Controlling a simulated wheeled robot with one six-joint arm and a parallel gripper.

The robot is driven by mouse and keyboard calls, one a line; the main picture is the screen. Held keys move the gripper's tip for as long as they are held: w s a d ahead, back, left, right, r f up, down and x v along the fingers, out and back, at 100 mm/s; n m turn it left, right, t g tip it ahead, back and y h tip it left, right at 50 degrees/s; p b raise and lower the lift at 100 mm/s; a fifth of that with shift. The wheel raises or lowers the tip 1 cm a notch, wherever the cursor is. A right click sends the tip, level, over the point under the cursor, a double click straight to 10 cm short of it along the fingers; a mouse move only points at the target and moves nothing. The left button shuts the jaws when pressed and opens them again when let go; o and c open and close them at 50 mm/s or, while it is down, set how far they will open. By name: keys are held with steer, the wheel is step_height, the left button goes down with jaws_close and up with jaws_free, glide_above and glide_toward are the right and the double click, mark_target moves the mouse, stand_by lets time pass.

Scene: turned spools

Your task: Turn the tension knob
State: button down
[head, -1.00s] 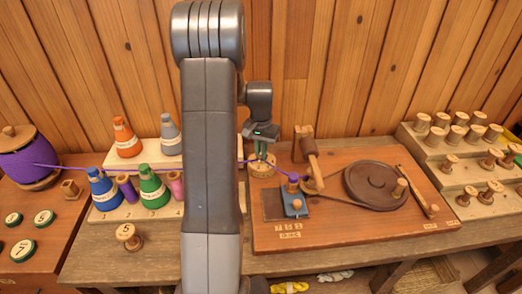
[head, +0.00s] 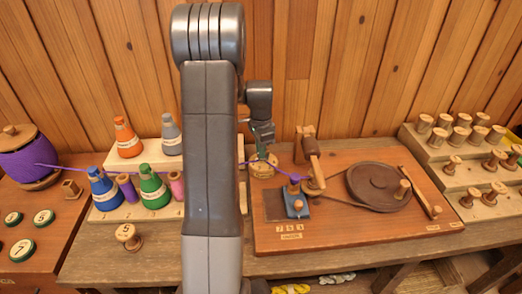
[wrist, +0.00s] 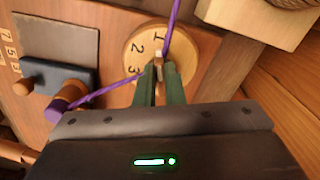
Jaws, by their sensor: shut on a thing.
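The tension knob is a round pale wooden dial (wrist: 140,45) with the digits 1, 2 and 3 showing and a small raised grip (wrist: 158,62) at its centre. In the head view the dial (head: 262,172) sits at the left back of the wooden winder board (head: 340,232). My gripper (wrist: 158,72) is shut on the knob's raised grip from above, its green fingers covering part of the dial. It also shows above the dial in the head view (head: 261,157). The purple thread (wrist: 110,89) bends at the knob and runs to a purple-wound spool (wrist: 66,101).
A dark wheel (head: 378,185) and a crank handle (head: 403,189) stand right of the knob. Coloured cones, including a green one (head: 152,186), stand on a pale rack at left. A big purple spool (head: 28,160) is far left. Wooden spools fill a rack (head: 455,182) at right.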

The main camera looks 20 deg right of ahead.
steer(key=shift+w+r+m, duration=0.1)
steer(key=shift+m, duration=0.4)
steer(key=c, duration=1.5)
jaws_free()
step_height(320, 180, up, 14)
steer(key=shift+f, duration=0.15)
step_height(320, 180, down, 14)
steer(key=shift+r, duration=0.1)
